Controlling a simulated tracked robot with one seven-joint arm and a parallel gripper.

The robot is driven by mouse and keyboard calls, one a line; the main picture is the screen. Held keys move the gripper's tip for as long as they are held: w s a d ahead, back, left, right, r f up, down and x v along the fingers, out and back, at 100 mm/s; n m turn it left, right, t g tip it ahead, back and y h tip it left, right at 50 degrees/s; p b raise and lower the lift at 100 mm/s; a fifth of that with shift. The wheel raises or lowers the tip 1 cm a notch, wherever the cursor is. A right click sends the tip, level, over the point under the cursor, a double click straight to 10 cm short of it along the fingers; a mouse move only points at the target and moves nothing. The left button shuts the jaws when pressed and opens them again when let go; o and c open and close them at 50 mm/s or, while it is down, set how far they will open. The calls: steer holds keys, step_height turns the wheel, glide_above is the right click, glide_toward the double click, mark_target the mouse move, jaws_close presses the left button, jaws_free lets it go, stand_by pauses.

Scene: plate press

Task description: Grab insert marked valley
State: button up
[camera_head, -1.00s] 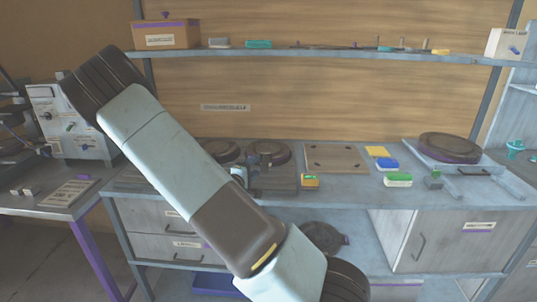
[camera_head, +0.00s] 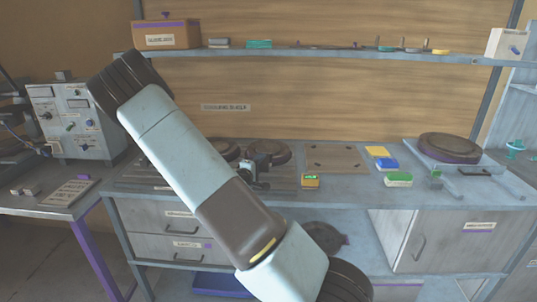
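No marking that reads valley can be made out in this view. Small coloured blocks that may be inserts lie on the workbench: an orange one with a green top (camera_head: 310,181), a blue one (camera_head: 386,164), a green and white one (camera_head: 398,180) and a yellow one (camera_head: 377,151). What looks like my gripper (camera_head: 256,168) shows small and dark just right of my arm, over the round dark plates and left of the orange block. My arm hides part of it, and its fingers are too small to read.
The workbench (camera_head: 350,195) carries a flat brown board (camera_head: 333,158) and, at right, a round dark plate on a press (camera_head: 450,147). A shelf (camera_head: 340,53) with a box (camera_head: 166,35) and small items runs above. A control panel (camera_head: 78,120) stands at left.

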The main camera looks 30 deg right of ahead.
jaws_close()
stand_by(0.5)
